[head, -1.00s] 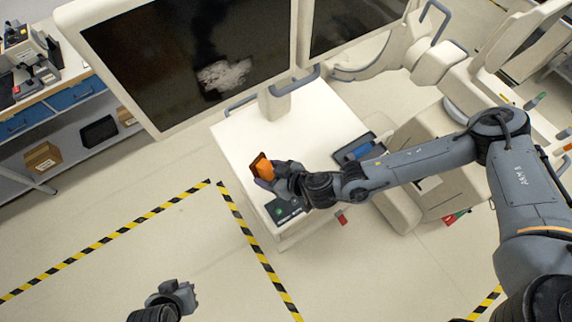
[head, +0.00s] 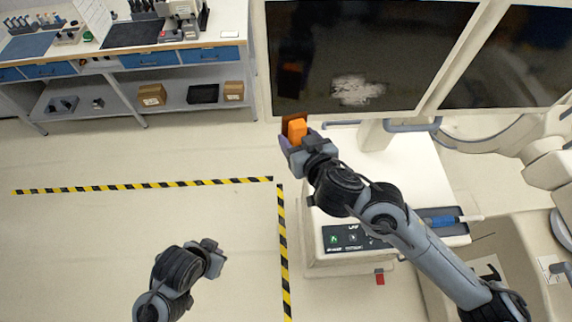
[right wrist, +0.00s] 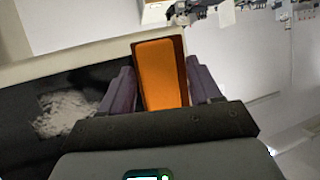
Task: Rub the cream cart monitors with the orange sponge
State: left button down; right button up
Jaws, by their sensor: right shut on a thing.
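My right gripper (head: 292,141) is shut on the orange sponge (head: 297,130), which has a dark brown backing. The right wrist view shows the sponge (right wrist: 161,76) upright between the two purple-grey fingers. The cream cart carries two monitors: the left monitor (head: 400,50) has a whitish smudge (head: 357,91) low on its dark screen, and the right monitor (head: 515,55) is partly cut off. The sponge is near the left monitor's lower left corner; I cannot tell whether it touches. The smudge also shows in the right wrist view (right wrist: 65,114). My left gripper (head: 212,258) is low in the view; its jaws are unclear.
The cart's cream top (head: 410,165) lies below the monitors, with a control panel (head: 350,238) at its front. Blue-grey handles (head: 412,126) stick out under the monitors. A workbench (head: 180,50) stands at the back left. Yellow-black tape (head: 150,186) marks open floor.

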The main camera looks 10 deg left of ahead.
jog(key=w+d+r+m+t+h, duration=0.1)
jog(key=d+r+m+t+h, duration=0.15)
jog(key=d, duration=0.55)
jog(key=w+a, duration=0.1)
jog(key=w, duration=0.5)
jog(key=shift+a+r+m+h, duration=0.15)
jog(key=shift+r+m+h, duration=0.1)
jog(key=shift+m+h, duration=0.1)
jog(key=shift+g, duration=0.25)
jog(key=shift+w+a, duration=0.15)
jog(key=shift+w, duration=0.3)
jog(key=shift+w+a, duration=0.15)
jog(key=shift+w, duration=0.35)
dwell(0.3)
